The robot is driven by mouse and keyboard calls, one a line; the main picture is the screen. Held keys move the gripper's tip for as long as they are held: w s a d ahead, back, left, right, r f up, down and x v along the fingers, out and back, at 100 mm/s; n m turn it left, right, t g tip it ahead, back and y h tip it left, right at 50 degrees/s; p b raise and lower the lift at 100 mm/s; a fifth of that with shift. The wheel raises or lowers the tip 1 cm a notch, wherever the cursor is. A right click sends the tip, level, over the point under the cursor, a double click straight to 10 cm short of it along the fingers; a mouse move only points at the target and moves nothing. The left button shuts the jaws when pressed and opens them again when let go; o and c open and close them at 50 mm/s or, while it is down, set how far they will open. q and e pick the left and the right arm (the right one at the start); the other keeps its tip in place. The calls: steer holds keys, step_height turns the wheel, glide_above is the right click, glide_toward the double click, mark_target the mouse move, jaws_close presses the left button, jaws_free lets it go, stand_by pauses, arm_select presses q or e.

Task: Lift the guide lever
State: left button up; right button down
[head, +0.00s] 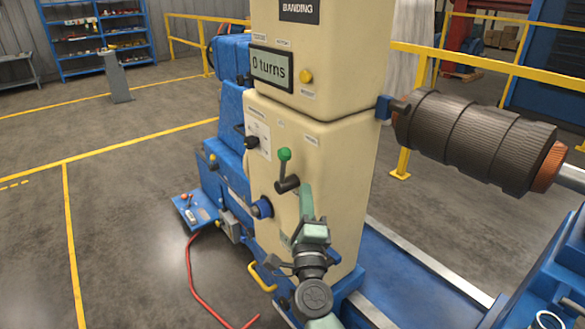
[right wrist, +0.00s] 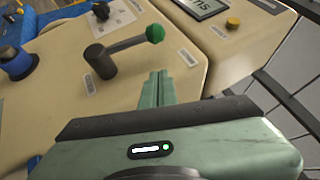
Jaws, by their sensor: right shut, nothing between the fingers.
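A lever with a green ball knob (head: 285,155) and a dark round hub stands on the front of the cream cabinet (head: 345,140). Its arm points up in the head view; the small label beside it is too small to read. In the right wrist view the lever (right wrist: 127,46) lies just beyond the fingertips. My right gripper (head: 305,190), pale green, is shut and empty, just right of and below the knob. The fingers (right wrist: 158,90) appear apart from the lever. My left gripper is not in view.
The cabinet also bears a "0 turns" display (head: 271,68), a yellow button (head: 306,76), a black knob (head: 251,142) and a blue knob (head: 261,208). A dark ribbed rotor (head: 470,140) lies at right. A red hose (head: 190,270) runs on the floor.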

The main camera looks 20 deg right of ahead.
steer(key=w+r, duration=0.2)
steer(key=w, duration=0.5)
steer(key=shift+a+r, duration=0.35)
steer(key=shift+a, duration=0.1)
steer(key=shift+w, duration=0.1)
